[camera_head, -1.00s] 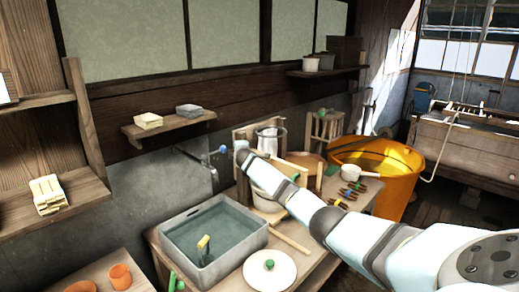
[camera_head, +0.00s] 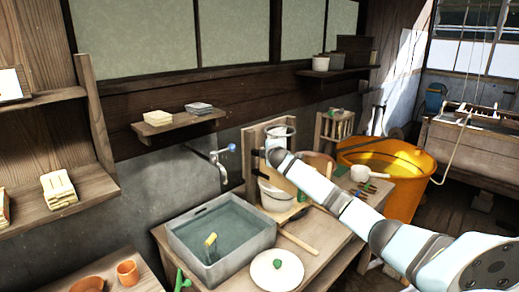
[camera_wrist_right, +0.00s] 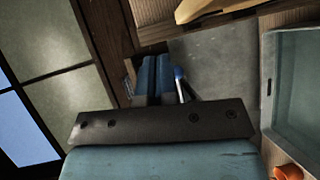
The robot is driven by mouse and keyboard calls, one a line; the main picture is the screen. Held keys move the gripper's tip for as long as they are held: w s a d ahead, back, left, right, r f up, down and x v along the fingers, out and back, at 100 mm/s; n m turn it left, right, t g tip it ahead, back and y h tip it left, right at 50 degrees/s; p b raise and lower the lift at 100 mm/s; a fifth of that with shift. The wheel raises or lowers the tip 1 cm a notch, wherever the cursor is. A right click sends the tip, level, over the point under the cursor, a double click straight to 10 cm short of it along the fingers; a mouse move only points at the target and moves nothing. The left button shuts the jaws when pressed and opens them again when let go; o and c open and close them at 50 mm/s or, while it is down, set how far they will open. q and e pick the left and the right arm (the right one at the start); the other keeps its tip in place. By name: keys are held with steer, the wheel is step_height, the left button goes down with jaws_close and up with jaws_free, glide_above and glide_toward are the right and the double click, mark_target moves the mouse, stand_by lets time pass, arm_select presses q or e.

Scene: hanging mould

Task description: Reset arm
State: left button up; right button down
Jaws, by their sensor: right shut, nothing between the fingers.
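My right arm comes in from the lower right in the head view and reaches over the workbench toward the wall. Its far end is beside the wooden rack, right of the wall tap (camera_head: 222,152), and apart from it; the fingers are hard to make out there. In the right wrist view my right gripper (camera_wrist_right: 155,78) shows two blue fingers together, shut and empty. The tap's blue handle (camera_wrist_right: 179,73) shows just beside the fingertips in that view. My left gripper is in neither current view.
An orange tub (camera_head: 405,185) stands at right. Wall shelves (camera_head: 180,124) line the left. Open space lies above the basin.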

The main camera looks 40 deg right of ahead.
steer(key=shift+s+r, duration=0.1)
steer(key=s+a+f+y, duration=0.2)
steer(key=s+a+f, duration=0.1)
steer(key=a+f, duration=0.65)
steer(key=s+a+f+y, duration=0.3)
steer(key=a+f, duration=0.5)
steer(key=f, duration=0.2)
steer(key=s+a+f+m+g+y, duration=0.1)
steer(key=s+a+f+y, duration=0.2)
steer(key=s+a+f, duration=0.85)
steer(key=s+a+f+m+y, duration=0.1)
steer(key=s+a+m, duration=0.3)
steer(key=s+a, duration=0.7)
steer(key=s+a+f+m+g+y, duration=0.1)
steer(key=s+a+m+y, duration=0.1)
steer(key=s+a, duration=0.9)
steer(key=s+m, duration=0.1)
steer(key=s, duration=0.3)
steer(key=shift+s+f+m+g, duration=0.15)
steer(key=shift+f+m+g, duration=0.15)
steer(key=shift+m, duration=0.1)
